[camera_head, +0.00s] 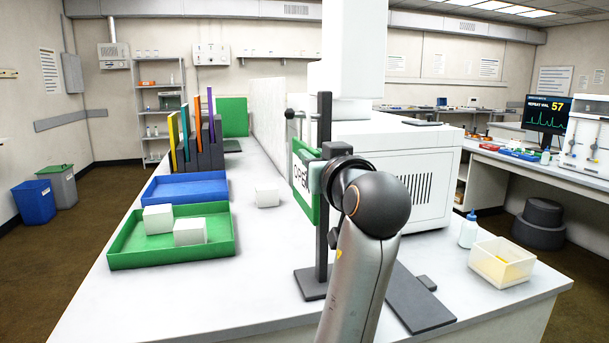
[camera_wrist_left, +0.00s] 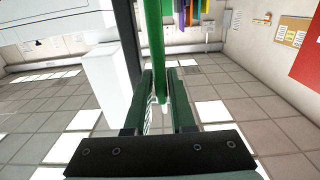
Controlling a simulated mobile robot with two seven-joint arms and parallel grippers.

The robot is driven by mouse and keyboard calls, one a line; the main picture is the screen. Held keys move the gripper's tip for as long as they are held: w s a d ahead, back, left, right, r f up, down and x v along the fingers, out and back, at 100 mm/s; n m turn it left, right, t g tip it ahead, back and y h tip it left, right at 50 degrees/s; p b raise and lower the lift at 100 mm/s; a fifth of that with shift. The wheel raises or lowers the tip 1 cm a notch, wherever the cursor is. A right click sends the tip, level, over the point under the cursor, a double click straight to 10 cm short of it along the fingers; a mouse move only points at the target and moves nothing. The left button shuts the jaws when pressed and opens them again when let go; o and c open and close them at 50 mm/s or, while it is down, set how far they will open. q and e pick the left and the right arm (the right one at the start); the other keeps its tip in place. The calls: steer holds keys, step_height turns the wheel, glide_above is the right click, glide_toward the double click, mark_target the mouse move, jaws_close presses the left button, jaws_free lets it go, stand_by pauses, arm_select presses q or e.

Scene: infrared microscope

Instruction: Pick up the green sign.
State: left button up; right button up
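The green sign (camera_head: 304,182), with a white middle and dark lettering, hangs upright on a dark stand (camera_head: 323,250) near the middle of the worktop. My left arm reaches up from the bottom, and its wrist covers part of the sign's right side. My left gripper (camera_head: 322,178) is at that side, mostly hidden by the wrist. In the left wrist view, the green sign (camera_wrist_left: 154,40) shows edge-on between the two fingers (camera_wrist_left: 159,85). The gap between them is narrow, and they look shut on its edge. My right gripper is out of view.
A green tray (camera_head: 222,247) with white blocks, a blue tray (camera_head: 190,177) and a loose white block (camera_head: 266,197) lie left of the sign. A large white instrument (camera_head: 425,180) stands behind right. A bottle (camera_head: 468,232) and a pale bin (camera_head: 487,263) stand at right.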

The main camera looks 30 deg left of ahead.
arm_select(q)
steer(key=shift+x, duration=2.7)
steer(key=shift+s+f, duration=0.1)
steer(key=shift+f, duration=0.05)
jaws_close()
